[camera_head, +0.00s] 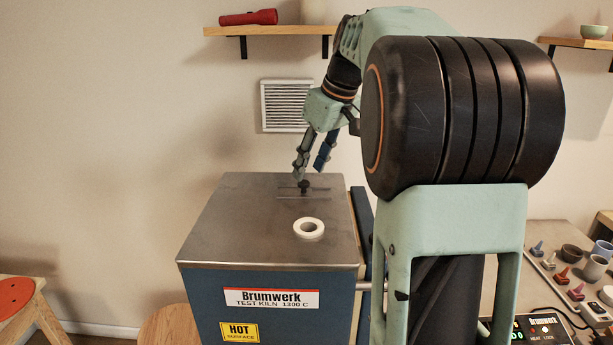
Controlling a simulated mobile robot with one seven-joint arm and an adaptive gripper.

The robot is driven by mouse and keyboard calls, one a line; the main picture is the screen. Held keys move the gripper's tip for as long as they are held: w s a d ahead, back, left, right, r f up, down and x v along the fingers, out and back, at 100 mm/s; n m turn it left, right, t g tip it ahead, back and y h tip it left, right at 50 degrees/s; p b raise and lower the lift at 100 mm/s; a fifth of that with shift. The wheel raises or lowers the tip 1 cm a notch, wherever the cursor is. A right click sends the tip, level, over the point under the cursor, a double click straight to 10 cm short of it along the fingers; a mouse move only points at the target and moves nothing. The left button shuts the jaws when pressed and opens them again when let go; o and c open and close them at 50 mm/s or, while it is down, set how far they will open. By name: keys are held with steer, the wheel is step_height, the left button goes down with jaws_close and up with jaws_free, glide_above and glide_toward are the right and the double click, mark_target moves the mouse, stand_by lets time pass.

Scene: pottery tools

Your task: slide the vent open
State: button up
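The blue kiln with a grey metal lid (235,225) stands in the middle. On the lid's far part is a small black knob (304,187) between thin rail-like lines, which looks like the sliding vent. How far the vent is open cannot be told. My gripper (309,173) is above the lid, pointing down, its two fingers spread apart with nothing seen between them. The left fingertip is close to the knob in the picture; whether it touches cannot be told.
A white ring (309,228) lies on the lid in front of the knob. A louvred grille (287,105) is on the wall behind. A shelf (270,31) holds a red flashlight-like object (248,17). A table at right holds cups and a control box (540,329). The lid's left part is clear.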

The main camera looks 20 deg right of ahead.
mark_target(304, 182)
steer(key=shift+x, duration=1.85)
jaws_close()
